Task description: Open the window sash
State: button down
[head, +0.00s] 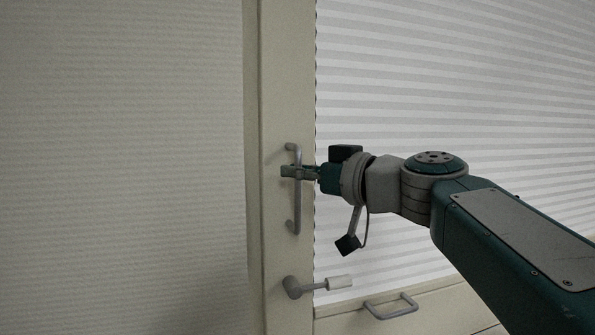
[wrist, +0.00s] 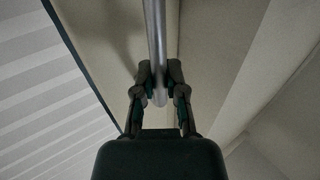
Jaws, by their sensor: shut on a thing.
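The window sash (head: 285,90) is a cream frame with a pale pleated blind behind or in it. A grey vertical bar handle (head: 296,215) is fixed to the sash's left stile. My gripper (head: 293,172) is shut on this handle, above its middle. In the wrist view my gripper (wrist: 159,78) has one finger on each side of the bar handle (wrist: 155,30). The fingertips partly hide the handle.
A horizontal grey loop handle (head: 391,306) sits on the lower rail, right of the lever. A plain ribbed wall (head: 120,150) fills the left side. The blind (head: 450,80) lies close behind my arm.

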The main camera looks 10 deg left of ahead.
jog(key=s+d+f+n+y, duration=0.1)
jog(key=s+d, duration=0.3)
jog(key=s, duration=0.2)
jog(key=shift+s+f+y, duration=0.25)
jog(key=shift+f+y, duration=0.05)
jog(key=shift+f, duration=0.05)
jog(key=c, duration=0.7)
grip_release()
jog(key=shift+f, duration=0.1)
jog(key=v, duration=1.2)
jog(key=shift+s+a+f, duration=0.1)
jog(key=shift+a, duration=0.05)
jog(key=shift+f, duration=0.15)
